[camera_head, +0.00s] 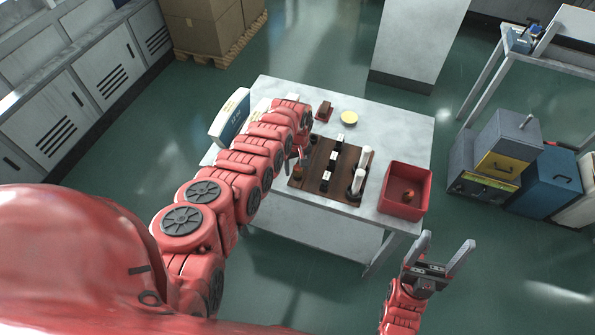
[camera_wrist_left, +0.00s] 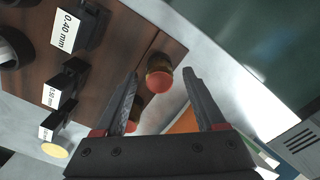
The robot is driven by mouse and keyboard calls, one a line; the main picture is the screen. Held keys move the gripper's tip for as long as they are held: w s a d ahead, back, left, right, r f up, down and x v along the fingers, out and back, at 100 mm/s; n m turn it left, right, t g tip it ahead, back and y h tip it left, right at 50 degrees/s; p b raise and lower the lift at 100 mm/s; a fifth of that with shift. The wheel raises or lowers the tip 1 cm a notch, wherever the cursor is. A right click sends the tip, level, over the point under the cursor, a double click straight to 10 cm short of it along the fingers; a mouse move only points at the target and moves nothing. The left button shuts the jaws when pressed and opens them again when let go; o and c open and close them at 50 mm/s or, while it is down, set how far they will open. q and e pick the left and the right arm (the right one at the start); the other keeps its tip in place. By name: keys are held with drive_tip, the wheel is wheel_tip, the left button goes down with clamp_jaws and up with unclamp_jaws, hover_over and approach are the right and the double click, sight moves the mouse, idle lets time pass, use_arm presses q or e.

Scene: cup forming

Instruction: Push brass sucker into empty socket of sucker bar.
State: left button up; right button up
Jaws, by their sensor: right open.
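A brass sucker with a red rounded tip (camera_wrist_left: 158,80) stands at the edge of the brown board (camera_wrist_left: 120,40). In the left wrist view it shows between the fingertips of my left gripper (camera_wrist_left: 161,74), which is open with a gap on both sides. In the head view my left gripper (camera_head: 299,157) is over the board's left edge, partly hidden by its arm. A second red piece (camera_wrist_left: 131,126) is partly behind one finger. My right gripper (camera_head: 444,256) is open and empty off the table's front right corner. I cannot tell the sucker bar or its empty socket for sure.
Black holders with white thickness labels (camera_wrist_left: 66,31) and white-topped upright pieces (camera_head: 358,182) stand on the board. A red bin (camera_head: 404,172) with a reddish piece inside is at right. A yellow disc (camera_head: 349,118), a small brown block (camera_head: 324,110) and a box (camera_head: 231,117) are further back.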

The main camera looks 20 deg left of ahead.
use_arm(q)
clamp_jaws()
drive_tip(key=shift+w+r, duration=0.1)
drive_tip(key=shift+r, duration=0.05)
